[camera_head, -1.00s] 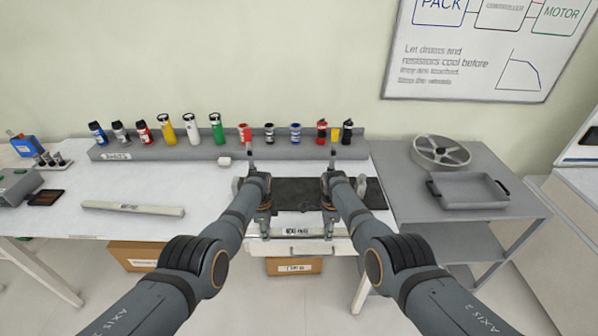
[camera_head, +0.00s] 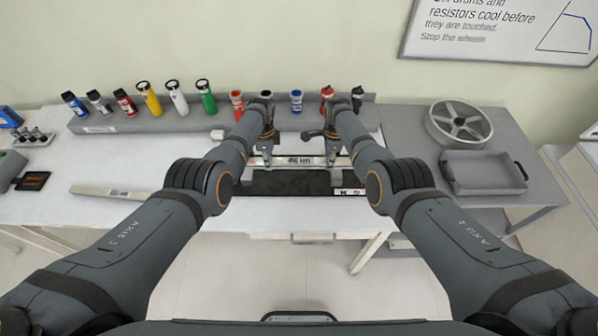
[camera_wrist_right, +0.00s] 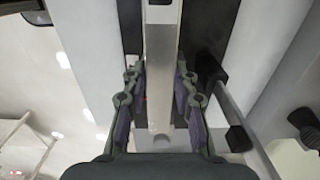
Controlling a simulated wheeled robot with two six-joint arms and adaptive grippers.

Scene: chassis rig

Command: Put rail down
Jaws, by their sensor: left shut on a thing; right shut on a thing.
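A pale, labelled rail (camera_head: 300,161) runs left to right across the head view, held between both grippers. My left gripper (camera_head: 266,154) is shut on the rail's left part, and my right gripper (camera_head: 333,154) is shut on its right part. The rail is at the back side of a black mat (camera_head: 290,183) on the white table. I cannot tell whether it touches the surface. In the right wrist view the rail (camera_wrist_right: 162,60) passes between the two fingers of my right gripper (camera_wrist_right: 160,102).
A second pale rail (camera_head: 108,192) lies on the table at the left. Several coloured bottles (camera_head: 177,97) stand on a grey rear ledge (camera_head: 140,123). On the grey side table at right are a spoked wheel (camera_head: 459,123) and a grey tray (camera_head: 484,187).

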